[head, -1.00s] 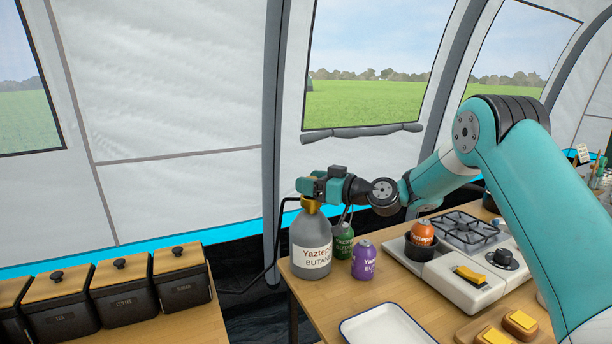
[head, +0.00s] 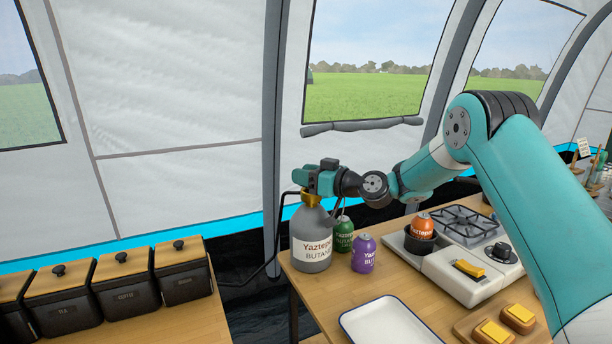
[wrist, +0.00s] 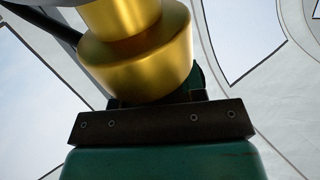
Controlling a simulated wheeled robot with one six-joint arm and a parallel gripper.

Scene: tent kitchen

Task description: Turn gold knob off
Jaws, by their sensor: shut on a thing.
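The gold knob (head: 311,198) sits on top of the grey butane bottle (head: 312,238), which stands upright at the table's back left corner. My gripper (head: 314,190) is at the bottle's top, shut on the gold knob. In the wrist view the gold knob (wrist: 138,55) fills the upper middle, close against the dark finger bar (wrist: 155,121). The far finger is mostly hidden behind the knob.
A green can (head: 343,236) and a purple can (head: 363,254) stand right of the bottle. An orange can (head: 422,226) sits in a dark pot on the stove (head: 447,277). A white tray (head: 350,323) lies in front. A black hose (head: 272,262) runs from the bottle's top.

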